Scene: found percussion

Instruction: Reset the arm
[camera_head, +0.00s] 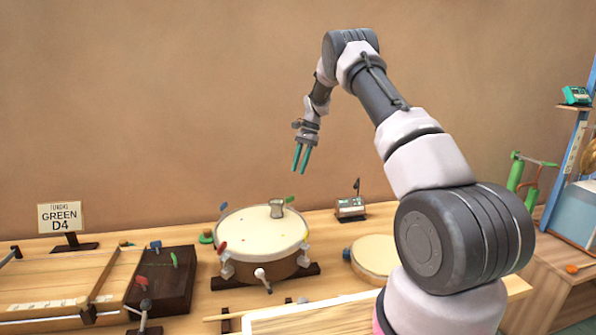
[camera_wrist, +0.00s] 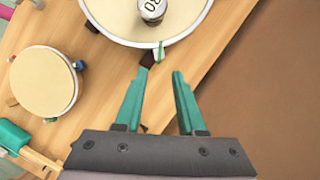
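My gripper (camera_head: 301,158) hangs in the air above the back of the table, over and a little behind the large drum, with its two teal fingers pointing down. In the wrist view the gripper (camera_wrist: 162,80) has its fingers apart, and nothing shows between them. My arm rises from the right and bends over at the top. The large drum (camera_head: 250,235) has a cream head with a small metal cup-like weight (camera_head: 276,208) on it. In the wrist view the drum (camera_wrist: 115,22) and the marked weight (camera_wrist: 152,10) lie beyond the fingertips.
A smaller drum (camera_head: 372,257) stands right of the large one; a small meter box (camera_head: 350,207) is behind. A sign reading "GREEN D4" (camera_head: 60,217) and a wooden stringed board (camera_head: 60,280) are at left. A side table (camera_head: 560,268) stands at right. The air around the gripper is clear.

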